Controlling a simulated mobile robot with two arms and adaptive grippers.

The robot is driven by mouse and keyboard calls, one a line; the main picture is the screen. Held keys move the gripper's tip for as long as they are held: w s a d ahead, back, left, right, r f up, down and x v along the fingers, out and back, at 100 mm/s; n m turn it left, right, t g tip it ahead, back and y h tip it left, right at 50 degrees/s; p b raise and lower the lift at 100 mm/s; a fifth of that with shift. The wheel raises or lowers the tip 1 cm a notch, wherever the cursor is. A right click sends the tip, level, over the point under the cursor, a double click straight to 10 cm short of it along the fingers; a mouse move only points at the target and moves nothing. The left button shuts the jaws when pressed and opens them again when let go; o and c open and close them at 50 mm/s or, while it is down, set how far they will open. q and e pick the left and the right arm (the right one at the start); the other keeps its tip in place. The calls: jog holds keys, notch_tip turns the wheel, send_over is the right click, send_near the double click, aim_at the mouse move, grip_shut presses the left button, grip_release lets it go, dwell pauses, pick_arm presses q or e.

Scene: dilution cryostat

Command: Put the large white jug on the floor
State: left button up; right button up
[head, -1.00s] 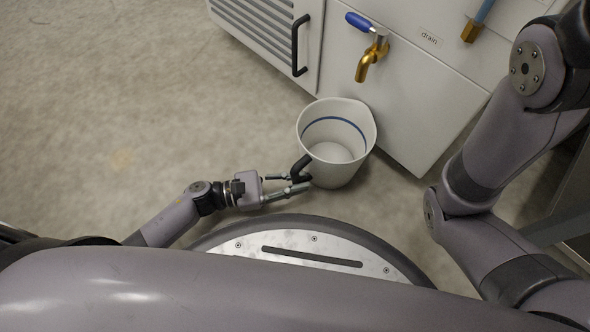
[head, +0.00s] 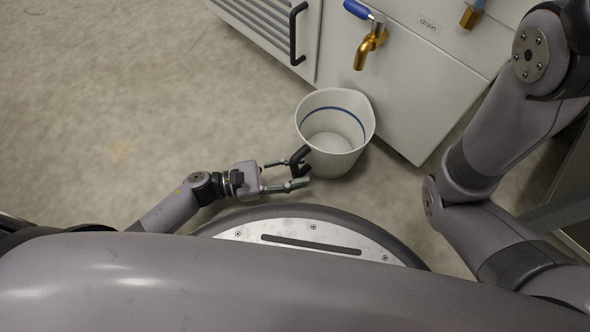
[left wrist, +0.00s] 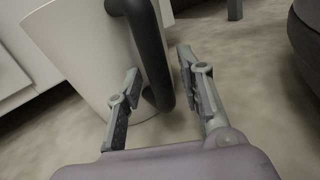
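The large white jug (head: 345,158) is upright with its open top facing up and a blue line inside. It appears to stand on the floor (head: 120,90), in front of the white cabinet. Its black handle (head: 298,157) faces my left gripper (head: 287,174). In the left wrist view, the jug (left wrist: 85,60) fills the upper left and the handle (left wrist: 152,50) passes between my left gripper's spread fingers (left wrist: 163,98). A gap shows between the handle and the right-hand finger. My right arm shows at the right, but its gripper is out of view.
A white cabinet (head: 400,100) with a gold tap (head: 369,47), blue lever and "drain" label stands behind the jug. A black door handle (head: 297,35) is on the cabinet beside it. My base is just in front of the jug. Open floor lies to the left.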

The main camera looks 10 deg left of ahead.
pick_arm(q)
jog(key=p+v, duration=0.3)
jog(key=v, duration=0.7)
jog(key=shift+s+a+r+p, duration=0.1)
jog(key=shift+s+a+p, duration=0.1)
jog(key=shift+a+p, duration=0.15)
jog(key=shift+s+a, duration=0.25)
jog(key=shift+a, duration=0.35)
